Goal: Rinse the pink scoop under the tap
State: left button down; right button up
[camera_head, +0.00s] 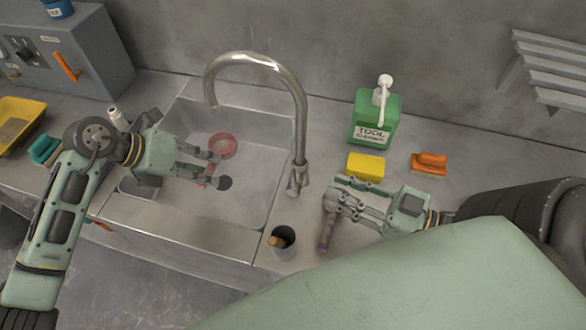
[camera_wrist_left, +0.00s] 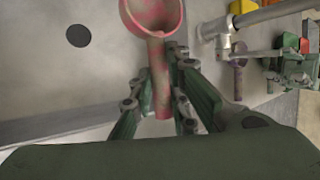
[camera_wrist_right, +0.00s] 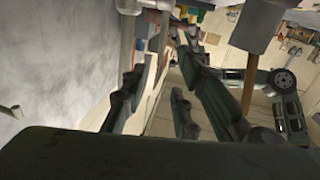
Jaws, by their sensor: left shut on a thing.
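The pink scoop (camera_head: 222,146) is in the sink area, its bowl lower in the picture than the tap's spout end. In the left wrist view the scoop (camera_wrist_left: 153,85) shows reddish-brown marks on its bowl and handle. My left gripper (camera_head: 215,168) is shut on the scoop's handle. The chrome tap (camera_head: 299,110) arches over the grey sink (camera_head: 255,190); I see no water coming from it. My right gripper (camera_head: 333,192) is open and empty by a purple-handled tool (camera_head: 325,235) on the counter right of the sink; whether they touch is unclear.
A green tool-cleaner bottle (camera_head: 374,118), a yellow sponge (camera_head: 366,166) and an orange brush (camera_head: 429,162) stand right of the tap. A cup (camera_head: 284,243) is at the sink's front right corner. A yellow tray (camera_head: 20,122) and green-topped brush (camera_head: 44,149) lie left.

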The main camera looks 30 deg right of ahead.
send_over(293, 187)
jog(key=shift+w, duration=0.1)
dwell(0.5)
grip_shut()
dwell(0.6)
